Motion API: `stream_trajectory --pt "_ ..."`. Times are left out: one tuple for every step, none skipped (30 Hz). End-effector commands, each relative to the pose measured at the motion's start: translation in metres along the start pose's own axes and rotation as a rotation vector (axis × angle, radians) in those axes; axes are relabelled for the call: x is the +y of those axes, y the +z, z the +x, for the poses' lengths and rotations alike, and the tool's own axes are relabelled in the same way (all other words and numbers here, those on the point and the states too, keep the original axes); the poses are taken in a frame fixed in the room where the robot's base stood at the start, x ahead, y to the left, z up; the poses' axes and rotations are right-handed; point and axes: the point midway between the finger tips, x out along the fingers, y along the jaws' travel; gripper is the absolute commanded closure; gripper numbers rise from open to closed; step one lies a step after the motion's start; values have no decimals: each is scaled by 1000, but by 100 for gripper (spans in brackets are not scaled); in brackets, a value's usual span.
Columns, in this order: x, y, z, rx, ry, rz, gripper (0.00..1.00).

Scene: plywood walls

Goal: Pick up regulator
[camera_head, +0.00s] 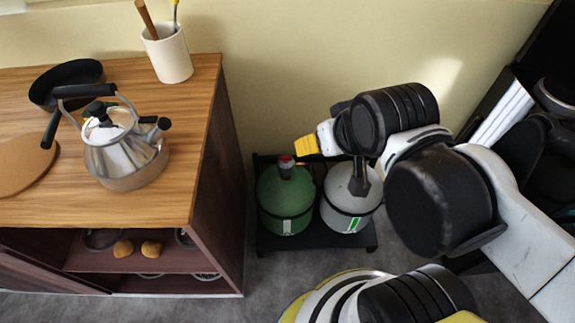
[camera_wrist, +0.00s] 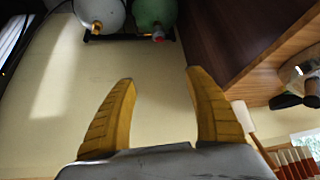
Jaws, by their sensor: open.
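A small fitting with a red top and grey body, which looks like the regulator (camera_head: 287,163), sits on top of a green gas cylinder (camera_head: 284,205). It also shows in the wrist view as a red and grey piece (camera_wrist: 158,34) at the top, beside the green cylinder (camera_wrist: 152,12). My gripper (camera_head: 308,145) is up near the wall, above and slightly right of the regulator in the head view. In the wrist view its two yellow fingers (camera_wrist: 160,76) are spread apart with nothing between them. The regulator lies beyond the fingertips, apart from them.
A white cylinder (camera_head: 350,200) stands right of the green one on a black stand (camera_head: 318,243). A wooden cabinet (camera_head: 190,210) is close on the left, with a kettle (camera_head: 125,155) and a white utensil cup (camera_head: 168,54) on top. The beige wall is behind.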

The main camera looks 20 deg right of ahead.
Motion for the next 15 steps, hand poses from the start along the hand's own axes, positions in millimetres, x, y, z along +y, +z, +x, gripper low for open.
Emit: stream_trajectory --pt "0 -1 0 -1 0 0 37" --pt "0 -2 0 -3 0 1 37" --pt "0 -5 0 -8 0 3 37" --pt "0 -9 1 -13 0 6 37" --pt "0 -13 2 -20 0 9 37" --pt "0 -20 4 -34 0 15 37" --pt "0 -27 6 -46 0 19 37" --pt "0 -34 8 -59 0 25 37" --pt "0 -44 13 -80 1 35 37" --pt "0 -53 18 -96 1 42 37" --pt "0 -60 23 -113 2 49 37" --pt "0 -70 31 -136 3 58 37" --pt "-1 -77 38 -152 4 66 37" --pt "-1 -84 45 -170 6 74 37" --pt "-1 -92 56 -192 7 83 37"
